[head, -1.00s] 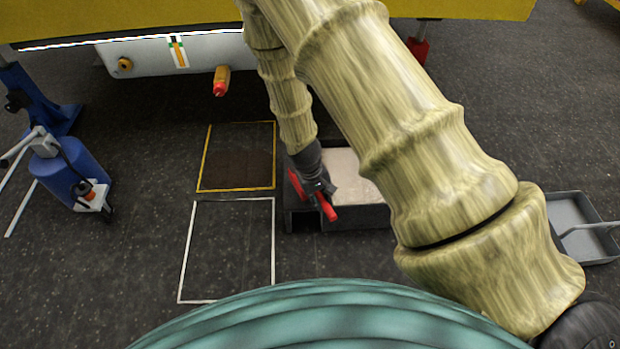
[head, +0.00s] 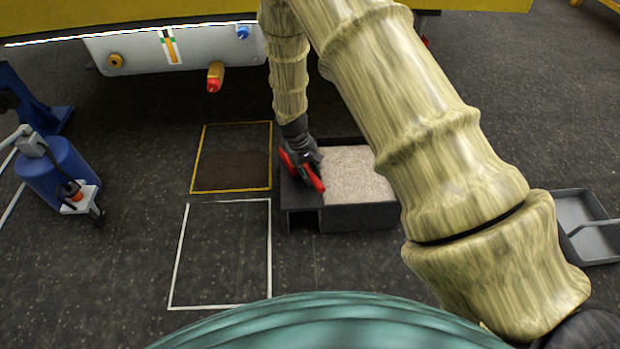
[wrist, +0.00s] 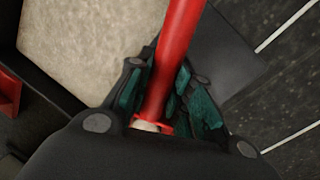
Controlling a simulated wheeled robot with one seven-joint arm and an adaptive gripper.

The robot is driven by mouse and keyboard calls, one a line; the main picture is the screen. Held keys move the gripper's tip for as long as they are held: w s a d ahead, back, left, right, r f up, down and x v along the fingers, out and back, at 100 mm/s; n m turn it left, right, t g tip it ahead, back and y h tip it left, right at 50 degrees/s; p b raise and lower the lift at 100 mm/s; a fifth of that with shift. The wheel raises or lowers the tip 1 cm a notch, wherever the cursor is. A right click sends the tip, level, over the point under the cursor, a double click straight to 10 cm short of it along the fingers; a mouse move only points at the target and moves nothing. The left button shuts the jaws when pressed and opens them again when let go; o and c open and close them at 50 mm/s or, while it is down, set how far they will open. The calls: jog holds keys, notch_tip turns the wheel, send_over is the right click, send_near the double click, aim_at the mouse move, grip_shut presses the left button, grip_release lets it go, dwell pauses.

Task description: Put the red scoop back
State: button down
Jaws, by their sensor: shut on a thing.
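My gripper (head: 304,161) is shut on the red scoop (head: 313,178) over the left end of a dark box. In the wrist view the scoop's red handle (wrist: 177,60) runs between the teal finger pads of my gripper (wrist: 165,100). A red part (wrist: 8,92) also shows at the left edge of the wrist view; I cannot tell if it belongs to the scoop. The dark box (head: 360,217) holds pale granular material (head: 355,175) in its right part. Its left part is a dark shelf (head: 298,198) below the scoop. I cannot tell whether the scoop touches the shelf.
A yellow floor frame (head: 196,160) with a dark patch and a white floor frame (head: 176,255) lie left of the box. A blue canister (head: 58,175) stands further left. A grey tray (head: 590,225) is at the right. A white panel with a red-tipped fitting (head: 214,78) hangs above.

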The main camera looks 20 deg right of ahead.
jog(key=shift+b+x, duration=0.35)
jog(key=shift+x, duration=0.5)
jog(key=shift+w+a, duration=0.1)
jog(key=shift+a, duration=0.1)
jog(key=c, duration=1.3)
grip_release()
jog(key=p+v, duration=0.6)
jog(key=v, duration=0.6)
jog(key=shift+a, duration=0.1)
